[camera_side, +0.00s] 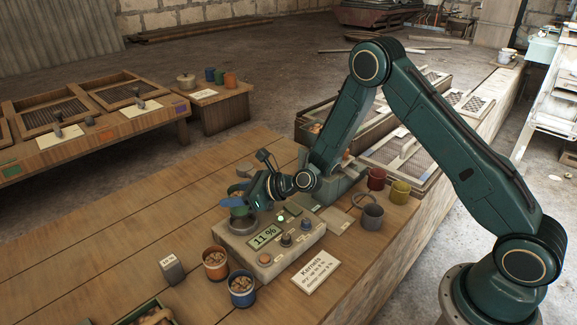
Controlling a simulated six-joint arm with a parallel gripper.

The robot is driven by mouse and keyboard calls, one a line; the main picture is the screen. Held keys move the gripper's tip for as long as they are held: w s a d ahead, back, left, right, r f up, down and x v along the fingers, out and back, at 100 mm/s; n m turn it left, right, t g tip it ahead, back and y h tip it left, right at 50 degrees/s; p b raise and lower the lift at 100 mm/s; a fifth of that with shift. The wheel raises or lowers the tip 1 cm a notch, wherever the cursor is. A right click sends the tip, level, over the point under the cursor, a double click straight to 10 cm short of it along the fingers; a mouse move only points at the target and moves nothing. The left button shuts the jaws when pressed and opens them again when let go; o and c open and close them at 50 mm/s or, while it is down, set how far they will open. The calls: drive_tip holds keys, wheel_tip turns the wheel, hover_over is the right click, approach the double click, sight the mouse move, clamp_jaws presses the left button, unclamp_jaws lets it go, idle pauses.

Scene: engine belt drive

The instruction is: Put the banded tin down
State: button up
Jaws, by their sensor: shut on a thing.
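My gripper (243,201) is shut on a green banded tin (239,211) at the left end of the grey meter (265,246). The tin looks roughly upright, with brownish contents at its top, and is partly hidden by my gripper. It is at the meter's round grey cup (243,226); I cannot tell whether it touches it. The meter's display (264,236) reads 11 %. A card (316,272) headed "Kernels", with smaller text, lies in front of the meter.
An orange tin (215,262) and a blue tin (242,288), both filled, stand left of the meter. A small grey block (172,269) stands further left. Red (376,178), yellow (400,191) and grey (372,216) cups stand at the right.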

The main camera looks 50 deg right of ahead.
sight(238, 208)
drive_tip(key=shift+f, duration=2.15)
drive_tip(key=shift+f, duration=0.15)
drive_tip(key=o, duration=1.1)
drive_tip(key=shift+o, duration=0.2)
drive_tip(key=shift+s+d, duration=0.1)
drive_tip(key=v, duration=1.3)
drive_tip(key=shift+d+r, duration=0.15)
drive_tip(key=shift+r, duration=0.1)
drive_tip(key=shift+s, duration=0.1)
